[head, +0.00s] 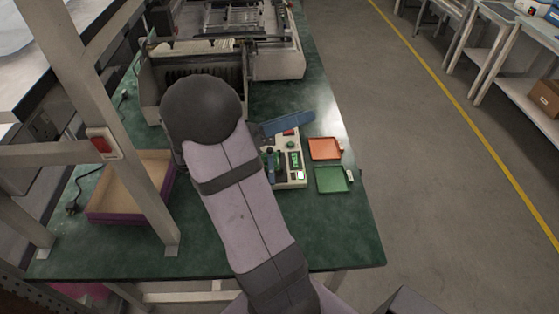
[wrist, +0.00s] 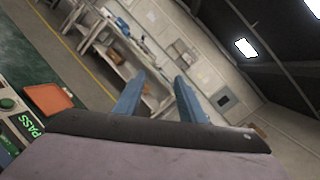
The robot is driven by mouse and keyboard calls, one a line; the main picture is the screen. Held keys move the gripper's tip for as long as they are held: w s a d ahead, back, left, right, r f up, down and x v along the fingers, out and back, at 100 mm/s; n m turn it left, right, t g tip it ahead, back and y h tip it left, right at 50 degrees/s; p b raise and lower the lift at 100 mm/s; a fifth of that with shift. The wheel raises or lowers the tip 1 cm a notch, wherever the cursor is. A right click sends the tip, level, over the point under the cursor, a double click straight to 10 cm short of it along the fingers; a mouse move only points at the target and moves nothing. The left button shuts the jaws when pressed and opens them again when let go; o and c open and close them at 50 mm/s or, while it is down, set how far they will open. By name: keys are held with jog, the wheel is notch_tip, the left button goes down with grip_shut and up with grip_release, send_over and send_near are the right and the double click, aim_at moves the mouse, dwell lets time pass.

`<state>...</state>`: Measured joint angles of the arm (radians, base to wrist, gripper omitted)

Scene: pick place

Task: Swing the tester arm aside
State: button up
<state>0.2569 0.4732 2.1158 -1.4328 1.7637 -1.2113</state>
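The tester (head: 297,172) is a pale box on the green bench, partly hidden behind my arm. Its display is lit green and reads PASS in the wrist view (wrist: 32,124). A dark blue upright part on it, apparently the tester arm (head: 270,165), stands at its left side near my forearm. My gripper (head: 308,117) has blue fingers pointing right, above the far side of the tester. In the wrist view the two fingers (wrist: 160,88) stand apart with nothing between them. They appear clear of the tester arm.
An orange tray (head: 324,149) and a green tray (head: 332,180) lie right of the tester. A purple-sided open box (head: 128,217) sits at the left behind a frame post (head: 130,135). Machines (head: 278,55) fill the far bench. The bench's front right is clear.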

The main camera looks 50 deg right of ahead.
aim_at(271, 165)
jog(key=w+f+m+t+b, duration=0.1)
jog(key=w+f+m+b, duration=0.1)
jog(key=w+f+b, duration=0.2)
jog(key=w+d+f+m+t+b, duration=0.1)
jog(key=w+f+b, duration=0.4)
jog(key=f, duration=0.6)
jog(key=w+f+m+t+b, duration=0.3)
jog(key=w+f+b, duration=0.2)
jog(key=f, duration=0.3)
jog(key=shift+d+f+m+h+b, duration=0.2)
jog(key=shift+d+m+h+b, duration=0.1)
jog(key=shift+b, duration=0.35)
jog(key=shift+p+x, duration=0.3)
jog(key=shift+x, duration=3.35)
jog(key=shift+a, duration=0.1)
grip_shut()
